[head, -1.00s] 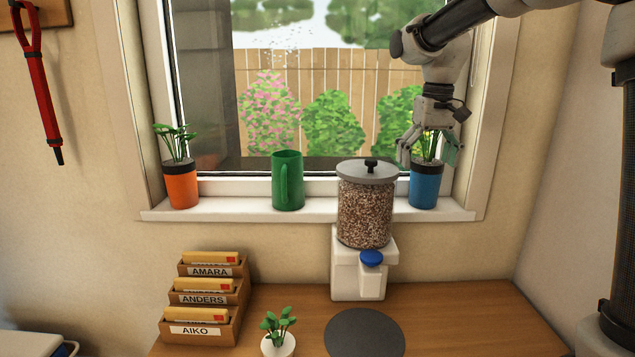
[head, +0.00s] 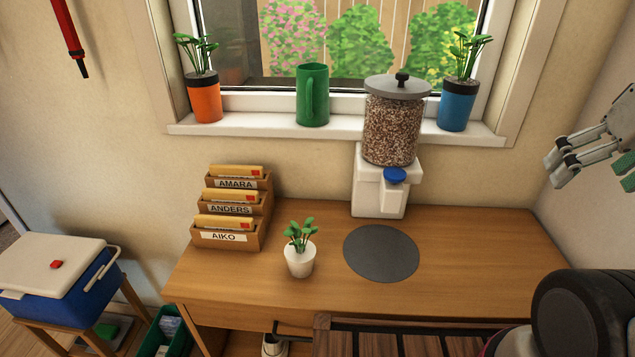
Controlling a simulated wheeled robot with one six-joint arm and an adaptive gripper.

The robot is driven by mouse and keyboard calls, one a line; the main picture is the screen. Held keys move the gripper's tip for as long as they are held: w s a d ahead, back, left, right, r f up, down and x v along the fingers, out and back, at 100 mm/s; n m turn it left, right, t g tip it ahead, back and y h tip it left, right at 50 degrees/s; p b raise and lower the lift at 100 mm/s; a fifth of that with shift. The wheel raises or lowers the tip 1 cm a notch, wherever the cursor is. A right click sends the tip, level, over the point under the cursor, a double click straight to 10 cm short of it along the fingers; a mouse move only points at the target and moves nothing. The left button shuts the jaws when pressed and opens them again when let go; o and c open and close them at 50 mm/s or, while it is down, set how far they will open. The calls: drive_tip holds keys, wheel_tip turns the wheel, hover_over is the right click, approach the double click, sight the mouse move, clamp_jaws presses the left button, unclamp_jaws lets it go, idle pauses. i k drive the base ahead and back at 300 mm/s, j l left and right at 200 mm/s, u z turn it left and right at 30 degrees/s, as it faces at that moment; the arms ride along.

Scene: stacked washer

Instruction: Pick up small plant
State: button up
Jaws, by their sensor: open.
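The small plant (head: 300,257) has green leaves and a white pot. It stands upright on the wooden table (head: 470,240), between the letter sorter and the round dark mat. My gripper (head: 590,182) is at the right edge of the head view, partly cut off. It is open and empty, in front of the right wall, well to the right of the small plant and apart from it.
A dispenser (head: 390,140) stands behind the dark mat (head: 381,254). A letter sorter (head: 230,220) is left of the plant. The windowsill holds an orange-potted plant (head: 205,98), a green mug (head: 312,97) and a blue-potted plant (head: 456,105). The table's right part is clear.

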sight(300, 254)
drive_tip(key=k+j, duration=0.15)
drive_tip(key=j, duration=0.2)
drive_tip(key=k+j, duration=0.2)
drive_tip(key=j, duration=0.2)
drive_tip(key=k+j, duration=0.15)
drive_tip(key=j, duration=0.2)
drive_tip(key=k+j, duration=0.2)
drive_tip(key=j, duration=0.15)
